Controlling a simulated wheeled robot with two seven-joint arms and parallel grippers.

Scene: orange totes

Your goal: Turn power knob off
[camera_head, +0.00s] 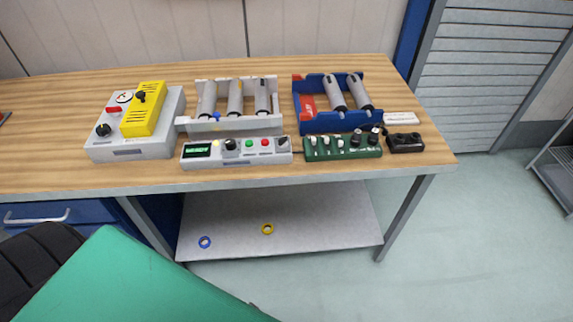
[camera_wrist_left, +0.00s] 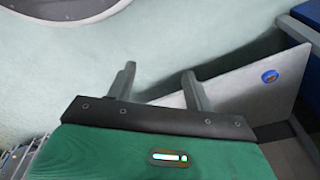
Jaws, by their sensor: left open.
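A white control panel (camera_head: 209,160) with a small green-lit display (camera_head: 196,149) lies along the table's front edge. It carries a black knob (camera_head: 230,145), a green button, red buttons and another dark knob (camera_head: 283,143) at its right end. I cannot read which knob is the power knob. A grey box (camera_head: 158,149) to its left has a black knob (camera_head: 103,130) on its front left. My left gripper (camera_wrist_left: 159,76) shows in the left wrist view with its fingers apart and empty, over the floor beside the lower shelf. My right gripper is out of view.
A green panel (camera_head: 343,153) with several knobs and a black device (camera_head: 405,143) stand to the right. A white rack (camera_head: 237,124) and a blue bin (camera_head: 331,122) with grey cylinders stand behind. The lower shelf (camera_head: 327,215) holds a blue ring (camera_head: 204,242) and a yellow ring (camera_head: 267,229).

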